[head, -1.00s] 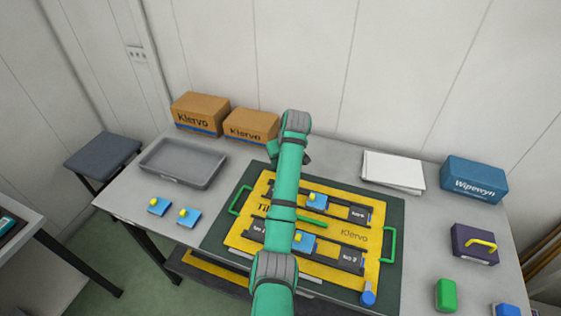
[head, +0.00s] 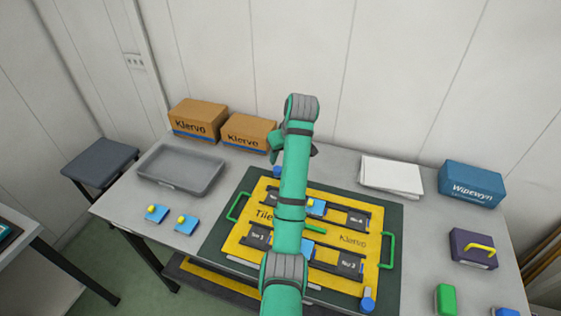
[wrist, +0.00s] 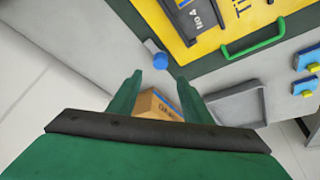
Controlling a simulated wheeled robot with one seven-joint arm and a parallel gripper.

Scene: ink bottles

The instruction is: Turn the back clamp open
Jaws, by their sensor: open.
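The back clamp (head: 278,172) is a small blue piece at the back left edge of the yellow board (head: 250,222), partly hidden by my arm in the head view. In the wrist view the blue clamp (wrist: 157,59) shows just beyond my fingertips, near the board's corner. My gripper (wrist: 159,76) is open and empty, its two green fingers apart with the clamp ahead of the gap. I see no contact between them. In the head view my arm hides most of the gripper. A second blue clamp (head: 367,300) stands at the board's front right corner.
The board has green handles (head: 388,250) and dark rails with blue blocks, on a dark green mat (head: 218,238). Behind are Klervo cartons (head: 198,120) and a grey tray (head: 160,180). White sheets (head: 392,176), a blue box (head: 472,184) and a purple box (head: 472,248) stand right.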

